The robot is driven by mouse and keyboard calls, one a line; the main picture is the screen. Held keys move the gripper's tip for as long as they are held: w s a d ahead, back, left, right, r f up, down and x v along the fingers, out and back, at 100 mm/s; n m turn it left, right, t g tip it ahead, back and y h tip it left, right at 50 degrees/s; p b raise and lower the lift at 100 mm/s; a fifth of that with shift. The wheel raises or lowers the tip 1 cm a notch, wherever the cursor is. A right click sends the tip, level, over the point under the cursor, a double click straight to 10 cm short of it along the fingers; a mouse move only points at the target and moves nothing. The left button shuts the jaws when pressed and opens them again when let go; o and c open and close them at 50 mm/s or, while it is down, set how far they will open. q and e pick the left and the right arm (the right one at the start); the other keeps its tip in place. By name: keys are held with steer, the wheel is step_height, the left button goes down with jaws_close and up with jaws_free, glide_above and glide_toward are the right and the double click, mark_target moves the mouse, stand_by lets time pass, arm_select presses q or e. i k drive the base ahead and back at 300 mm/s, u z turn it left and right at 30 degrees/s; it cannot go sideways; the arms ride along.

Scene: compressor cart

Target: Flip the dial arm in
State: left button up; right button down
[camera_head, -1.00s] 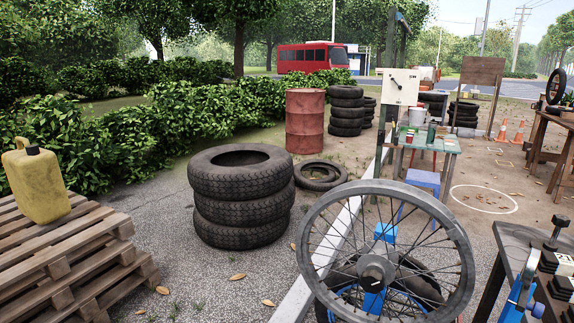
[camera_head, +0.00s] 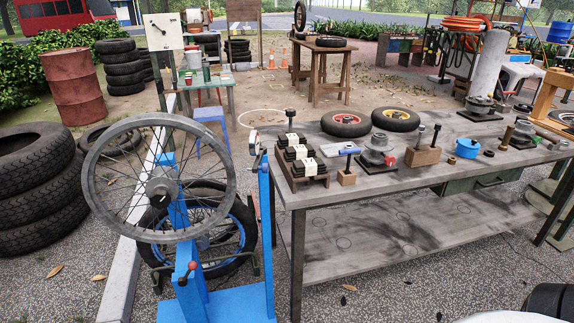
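A spoked wheel (camera_head: 161,192) is mounted upright on a blue stand (camera_head: 225,303) at the left front. A small round dial (camera_head: 253,139) sits at the top of the stand's right blue post (camera_head: 265,215), near the table's corner. It looks like the dial of the dial arm, but it is too small to tell how the arm is turned. A lever with a red knob (camera_head: 191,266) sticks up low on the front of the stand. Neither of my grippers is in view.
A grey workbench (camera_head: 450,140) stands right of the stand, holding black blocks (camera_head: 300,157), two small wheels (camera_head: 346,123) and several tools. Stacked tyres (camera_head: 40,190) and a red barrel (camera_head: 76,87) are at the left.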

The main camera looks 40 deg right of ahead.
mark_target(257, 151)
steer(key=u, duration=0.25)
steer(key=k, duration=0.4)
steer(key=z, duration=1.3)
steer(key=i, duration=1.05)
steer(key=u, duration=0.15)
steer(key=k, duration=0.5)
steer(key=z, duration=0.4)
steer(key=i, duration=0.65)
steer(key=u, duration=0.95)
